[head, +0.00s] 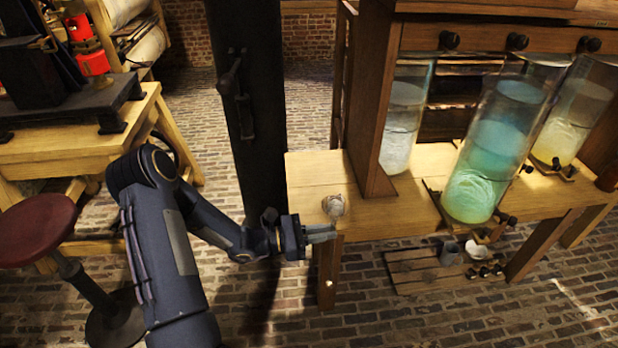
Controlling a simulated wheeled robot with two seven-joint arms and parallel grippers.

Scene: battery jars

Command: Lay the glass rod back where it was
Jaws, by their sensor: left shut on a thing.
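My left gripper (322,233) is at the front left edge of the wooden bench (304,178), with its fingers pointing right. It is shut on a thin thing, taken to be the glass rod, which I can barely make out. A small pale glint shows below the fingers, against the bench leg. A small greyish, glassy round thing (333,206) shows just above the fingertips, at the bench's near left corner. I cannot tell whether it touches the gripper. My right gripper is out of view.
Tall glass jars with clear (400,125), blue-green (490,150) and yellowish (575,115) contents stand along the bench. A wooden upright (371,90) rises left of them. A low slatted platform (425,270) lies below. A red stool (38,228) stands left.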

